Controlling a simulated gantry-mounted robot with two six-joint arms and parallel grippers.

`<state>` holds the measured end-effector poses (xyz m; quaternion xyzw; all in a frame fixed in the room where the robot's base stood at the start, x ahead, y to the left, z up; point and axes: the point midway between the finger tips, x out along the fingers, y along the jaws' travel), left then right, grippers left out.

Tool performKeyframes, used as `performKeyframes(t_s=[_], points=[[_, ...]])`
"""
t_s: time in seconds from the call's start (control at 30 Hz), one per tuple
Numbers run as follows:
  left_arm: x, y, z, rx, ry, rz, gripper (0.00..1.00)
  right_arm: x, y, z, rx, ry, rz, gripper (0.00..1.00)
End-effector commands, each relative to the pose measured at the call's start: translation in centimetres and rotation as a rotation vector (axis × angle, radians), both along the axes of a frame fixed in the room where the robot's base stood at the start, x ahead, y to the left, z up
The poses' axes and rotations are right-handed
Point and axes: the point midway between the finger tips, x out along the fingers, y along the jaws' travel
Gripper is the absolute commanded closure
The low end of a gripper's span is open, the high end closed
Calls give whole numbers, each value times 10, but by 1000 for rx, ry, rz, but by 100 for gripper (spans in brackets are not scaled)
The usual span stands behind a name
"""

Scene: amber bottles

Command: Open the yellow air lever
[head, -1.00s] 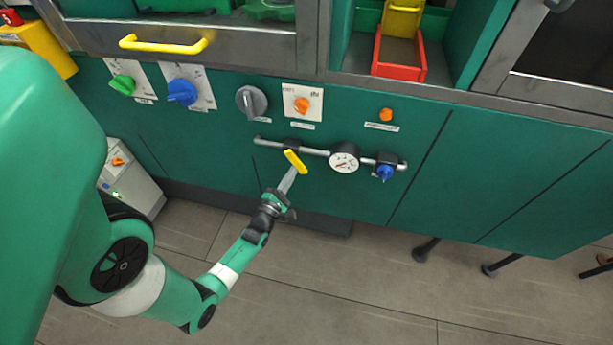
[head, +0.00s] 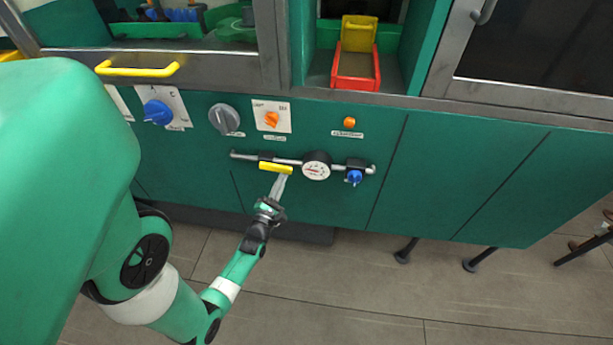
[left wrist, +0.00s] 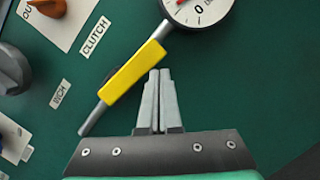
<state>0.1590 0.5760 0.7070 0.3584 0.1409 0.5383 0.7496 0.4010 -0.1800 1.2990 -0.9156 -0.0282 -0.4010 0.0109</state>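The yellow air lever (head: 275,167) sits on the thin metal pipe (head: 243,155) of the green panel, left of the round gauge (head: 316,170). It lies roughly in line with the pipe. It also shows in the left wrist view (left wrist: 130,75), where it lies along the pipe. My left gripper (head: 283,177) reaches up from below, its fingertips at the lever's lower edge near its right end. In the left wrist view its fingers (left wrist: 160,72) are together with nothing between them; I cannot tell whether they touch the lever. My right gripper is not in view.
A blue knob (head: 354,178) is on the pipe right of the gauge. Above are an orange switch (head: 271,119), a grey dial (head: 223,119), a blue dial (head: 157,112) and an orange button (head: 349,122). The panel to the right is bare.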

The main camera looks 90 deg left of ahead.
Motion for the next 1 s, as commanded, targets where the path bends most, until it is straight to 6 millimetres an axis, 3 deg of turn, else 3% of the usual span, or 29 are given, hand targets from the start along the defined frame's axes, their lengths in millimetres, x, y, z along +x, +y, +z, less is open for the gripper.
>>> performKeyframes(t_s=[0.8, 1.0], points=[[0, 0, 8, 3, 0, -1, 100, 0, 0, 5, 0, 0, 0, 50], [4, -1, -10, 2, 0, -9, 100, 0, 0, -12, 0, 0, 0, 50]])
